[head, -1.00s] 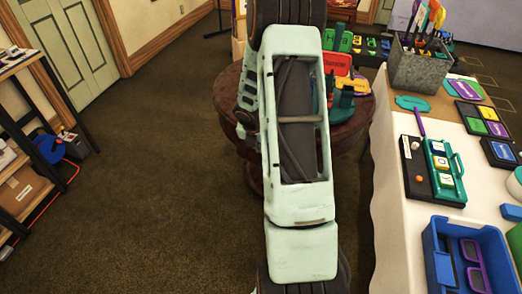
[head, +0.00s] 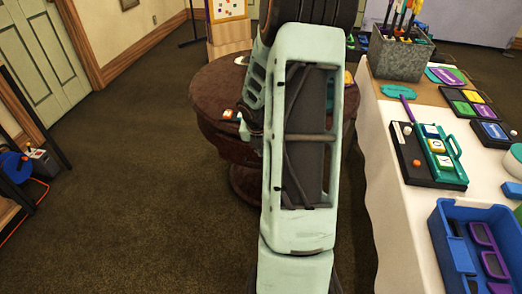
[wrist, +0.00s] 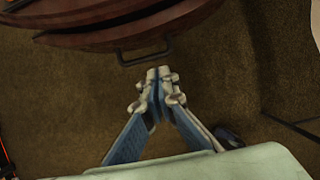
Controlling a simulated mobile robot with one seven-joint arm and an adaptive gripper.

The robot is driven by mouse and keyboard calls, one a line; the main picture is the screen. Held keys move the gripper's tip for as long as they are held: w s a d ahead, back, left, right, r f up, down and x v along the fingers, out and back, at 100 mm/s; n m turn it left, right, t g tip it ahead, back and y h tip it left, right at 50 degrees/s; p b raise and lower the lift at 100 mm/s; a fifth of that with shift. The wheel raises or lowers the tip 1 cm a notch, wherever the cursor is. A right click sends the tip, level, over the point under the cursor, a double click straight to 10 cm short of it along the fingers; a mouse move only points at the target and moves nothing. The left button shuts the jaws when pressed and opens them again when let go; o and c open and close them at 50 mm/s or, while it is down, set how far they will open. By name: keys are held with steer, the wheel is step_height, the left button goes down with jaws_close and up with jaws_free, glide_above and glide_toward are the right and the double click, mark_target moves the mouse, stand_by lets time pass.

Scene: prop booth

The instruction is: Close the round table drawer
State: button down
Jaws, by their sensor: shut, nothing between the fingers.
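The round table (head: 205,90) is dark reddish brown and stands ahead, its right part mostly hidden behind my arm. In the wrist view, its curved drawer front (wrist: 105,38) shows at the top, with a dark gap along its upper edge, so the drawer looks slightly out. A dark bar handle (wrist: 145,56) is fixed to that front. My gripper (wrist: 158,76) is shut and empty, with its fingertips just below the handle in the picture. I cannot tell whether they touch it. The head view hides the drawer and gripper behind my arm.
A table with a white cloth (head: 385,215) stands close on the right, carrying a metal bin (head: 401,55), game boards and a blue tray (head: 445,265). A dark shelf (head: 30,130) is at the left. The carpet (head: 140,190) between is clear.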

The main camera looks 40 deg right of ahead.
steer(key=w+d+f+b, duration=0.1)
steer(key=w+d+f, duration=0.3)
steer(key=shift+d+f, duration=0.25)
steer(key=shift+f, duration=0.05)
steer(key=w+d+p, duration=0.1)
steer(key=d+p, duration=0.1)
steer(key=shift+w+p, duration=0.3)
steer(key=shift+p, duration=0.05)
stand_by(0.3)
steer(key=shift+a, duration=0.15)
